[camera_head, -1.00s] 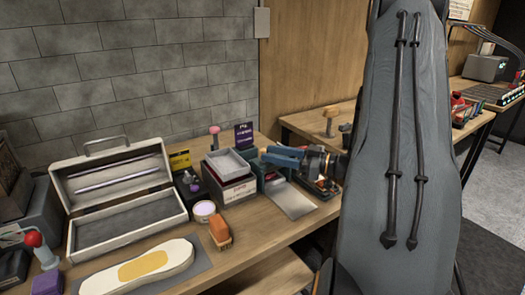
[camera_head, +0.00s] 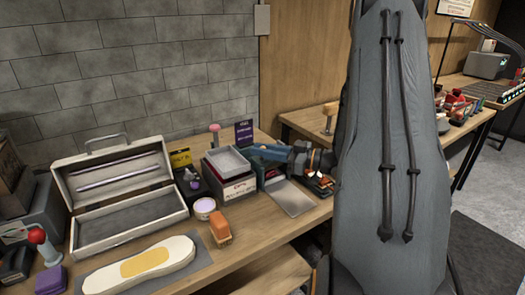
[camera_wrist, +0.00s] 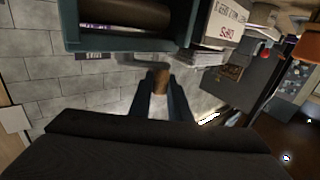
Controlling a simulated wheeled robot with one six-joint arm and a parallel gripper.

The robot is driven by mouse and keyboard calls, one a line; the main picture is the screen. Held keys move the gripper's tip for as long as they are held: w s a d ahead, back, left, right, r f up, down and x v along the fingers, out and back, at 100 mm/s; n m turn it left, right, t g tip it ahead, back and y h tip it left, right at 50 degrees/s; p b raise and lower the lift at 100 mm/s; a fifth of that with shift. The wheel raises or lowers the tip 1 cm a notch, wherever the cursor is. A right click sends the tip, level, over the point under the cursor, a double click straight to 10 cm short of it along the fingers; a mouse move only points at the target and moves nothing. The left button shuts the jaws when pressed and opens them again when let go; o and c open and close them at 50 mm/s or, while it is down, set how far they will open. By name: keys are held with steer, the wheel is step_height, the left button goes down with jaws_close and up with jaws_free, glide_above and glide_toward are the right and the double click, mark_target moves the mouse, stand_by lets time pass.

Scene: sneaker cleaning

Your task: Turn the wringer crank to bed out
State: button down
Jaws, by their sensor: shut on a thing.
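The wringer is a teal box (camera_wrist: 120,46) at the top of the wrist view, with a dark brown roller (camera_wrist: 125,14) inside. A grey crank arm (camera_wrist: 140,59) runs beside it to a tan and brown crank handle (camera_wrist: 160,82). My gripper (camera_wrist: 160,98) is shut on that handle, one blue finger on each side. The flat silver bed plate (camera_head: 290,197) extends toward the table's front. The handle is hidden in the head view.
A box with a grey tray (camera_head: 228,161) stands just left of the wringer. An orange brush (camera_head: 220,225), a small round tin (camera_head: 204,207) and an open toolbox (camera_head: 120,205) are further left. A stone wall (camera_head: 130,90) stands behind. Several small items crowd the wringer's right side.

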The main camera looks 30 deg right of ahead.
steer(key=m+t+h, duration=0.1)
steer(key=w+m+t+h, duration=0.1)
steer(key=h, duration=0.1)
steer(key=m+h, duration=0.1)
steer(key=h, duration=0.1)
steer(key=shift+w+a+m+t+p, duration=0.2)
steer(key=shift+a+m+t+p, duration=0.1)
steer(key=shift+a+t+p, duration=0.1)
steer(key=m+h, duration=0.1)
steer(key=h, duration=0.1)
steer(key=w+m+h+b, duration=0.1)
steer(key=m+h, duration=0.1)
steer(key=w+m+t+h+b, duration=0.1)
steer(key=h, duration=0.1)
steer(key=shift+w+a+f+m+h, duration=0.1)
steer(key=shift+m+h, duration=0.2)
steer(key=shift+h, duration=0.1)
steer(key=shift+w+d+m+g+h+b, duration=0.4)
steer(key=shift+m+g+h+b, duration=0.3)
steer(key=shift+m+h, duration=0.85)
steer(key=shift+w+d+m+g+h+b, duration=0.25)
steer(key=shift+w+m+g+h+b, duration=0.6)
steer(key=shift+h, duration=1.25)
steer(key=shift+w+d+m+g+h+b, duration=0.15)
steer(key=shift+d+m+g+h+b, duration=0.3)
steer(key=shift+m+h, duration=1.2)
steer(key=shift+r+h, duration=0.2)
steer(key=shift+h, duration=0.1)
